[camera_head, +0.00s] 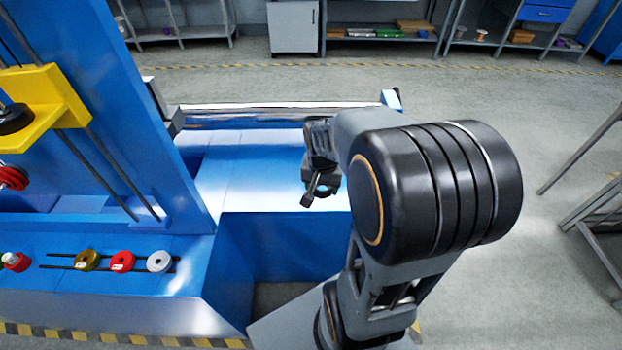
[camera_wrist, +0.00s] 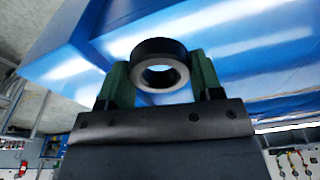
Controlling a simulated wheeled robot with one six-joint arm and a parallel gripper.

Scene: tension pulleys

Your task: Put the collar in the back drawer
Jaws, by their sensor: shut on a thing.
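The collar (camera_wrist: 160,47) is a black ring with a grey inner face and an open hole. In the wrist view it sits between the two green fingertips of my gripper (camera_wrist: 160,82), which is shut on it. In the head view my gripper (camera_head: 319,187) hangs over the blue machine bed, right of the tall blue frame; the collar is too small to make out clearly there. I cannot pick out an open drawer on the machine in either view. Blue surface fills much of the wrist view behind the collar.
The blue machine bed (camera_head: 260,160) has a shiny roller (camera_head: 290,108) along its far edge. Gold (camera_head: 87,260), red (camera_head: 122,261) and white (camera_head: 159,262) pulleys sit on the front ledge. A yellow block (camera_head: 40,105) is on the frame. Open floor lies to the right.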

